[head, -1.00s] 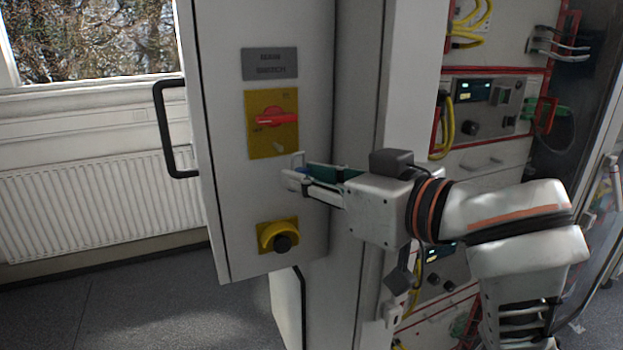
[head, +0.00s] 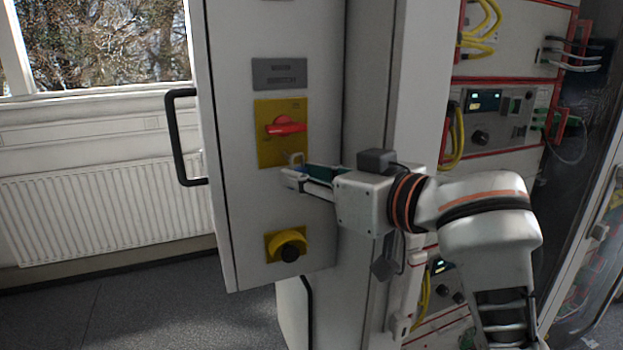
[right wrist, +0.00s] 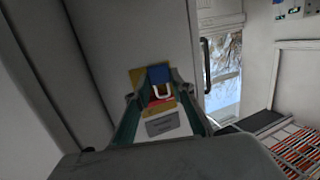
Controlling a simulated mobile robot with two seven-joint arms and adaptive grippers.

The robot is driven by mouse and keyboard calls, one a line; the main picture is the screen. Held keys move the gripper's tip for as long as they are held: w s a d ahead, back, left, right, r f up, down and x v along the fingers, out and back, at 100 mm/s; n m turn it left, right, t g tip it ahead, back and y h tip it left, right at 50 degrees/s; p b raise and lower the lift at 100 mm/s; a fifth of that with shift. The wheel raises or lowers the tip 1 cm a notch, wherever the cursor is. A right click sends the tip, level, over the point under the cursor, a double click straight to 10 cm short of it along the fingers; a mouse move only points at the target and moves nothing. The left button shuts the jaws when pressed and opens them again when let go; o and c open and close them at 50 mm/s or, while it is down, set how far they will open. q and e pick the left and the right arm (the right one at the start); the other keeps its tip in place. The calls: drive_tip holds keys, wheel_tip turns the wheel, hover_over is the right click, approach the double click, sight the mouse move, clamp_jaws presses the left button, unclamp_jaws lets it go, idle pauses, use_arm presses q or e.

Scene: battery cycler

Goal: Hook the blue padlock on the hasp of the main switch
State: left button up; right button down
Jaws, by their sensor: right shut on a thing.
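The main switch is a yellow plate (head: 266,150) with a red handle (head: 286,126) on the grey cabinet door. My right gripper (head: 293,175) is shut on the blue padlock (head: 299,168), just below the plate's lower right corner. The padlock's pale shackle (head: 295,157) points up and overlaps that corner in the head view. In the right wrist view the blue padlock body (right wrist: 159,74) sits between the fingertips, its shackle (right wrist: 162,92) in front of the red handle (right wrist: 157,103). The hasp cannot be made out clearly; I cannot tell whether the shackle touches it. My left gripper is not in view.
A black door handle (head: 176,140) is at the door's left edge. Red-framed instrument racks with yellow cables (head: 457,138) stand right. A radiator (head: 100,215) is at left.

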drive_tip(key=shift+w+a+f, duration=0.1)
drive_tip(key=shift+w+a, duration=0.2)
drive_tip(key=shift+w, duration=0.55)
drive_tip(key=shift+w+a, duration=0.25)
drive_tip(key=shift+w, duration=0.6)
drive_tip(key=shift+w+a+f, duration=0.1)
drive_tip(key=shift+w+a, duration=0.2)
drive_tip(key=shift+w, duration=0.55)
drive_tip(key=shift+f, duration=0.3)
drive_tip(key=shift+f, duration=0.1)
drive_tip(key=c, duration=1.6)
unclamp_jaws()
drive_tip(key=shift+c, duration=0.2)
